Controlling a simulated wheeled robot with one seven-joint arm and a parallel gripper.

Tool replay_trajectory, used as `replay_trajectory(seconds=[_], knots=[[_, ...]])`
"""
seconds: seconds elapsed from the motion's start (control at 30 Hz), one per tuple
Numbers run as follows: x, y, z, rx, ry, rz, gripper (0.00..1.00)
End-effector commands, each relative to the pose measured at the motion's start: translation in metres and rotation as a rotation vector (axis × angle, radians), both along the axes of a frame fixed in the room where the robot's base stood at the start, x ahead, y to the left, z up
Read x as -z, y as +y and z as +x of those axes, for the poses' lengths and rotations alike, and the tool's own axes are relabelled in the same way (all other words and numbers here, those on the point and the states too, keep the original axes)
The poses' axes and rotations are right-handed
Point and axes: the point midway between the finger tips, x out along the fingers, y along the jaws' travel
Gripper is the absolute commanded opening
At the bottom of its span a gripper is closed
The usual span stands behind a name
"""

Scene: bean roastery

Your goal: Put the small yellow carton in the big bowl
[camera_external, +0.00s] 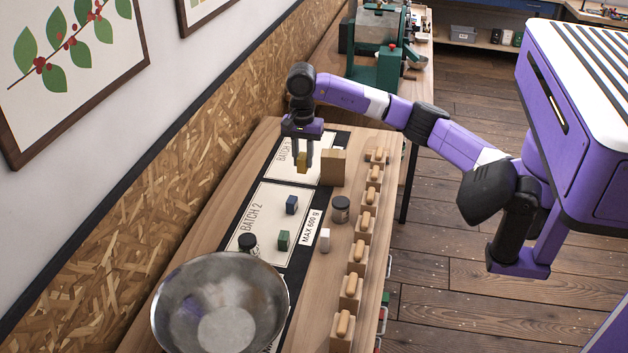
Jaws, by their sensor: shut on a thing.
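My gripper (302,160) points down over the far batch card. It is shut on the small yellow carton (302,161), which sits between its two fingers. I cannot tell whether the carton still touches the surface. The big bowl (271,283) is a wide metal bowl at the near end of the table, well away from my gripper. Its visible inside looks empty apart from reflections.
A larger tan box (334,168) stands just right of my gripper. A blue carton (291,204), green carton (283,239), dark jar (340,209), white carton (324,240) and black-lidded jar (248,242) stand toward the bowl. Several wooden-handled blocks (351,287) line the right edge.

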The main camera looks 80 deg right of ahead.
Motion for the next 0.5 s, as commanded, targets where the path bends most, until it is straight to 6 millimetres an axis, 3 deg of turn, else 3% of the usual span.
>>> replay_trajectory(seconds=[0.13, 0.23, 0.5], knots=[[-0.001, 0.028, 0.014, -0.052, -0.001, -0.001, 0.00], [-0.003, 0.064, 0.030, -0.117, -0.001, -0.002, 0.00], [-0.013, 0.195, 0.061, -0.407, -0.001, -0.003, 0.00]])
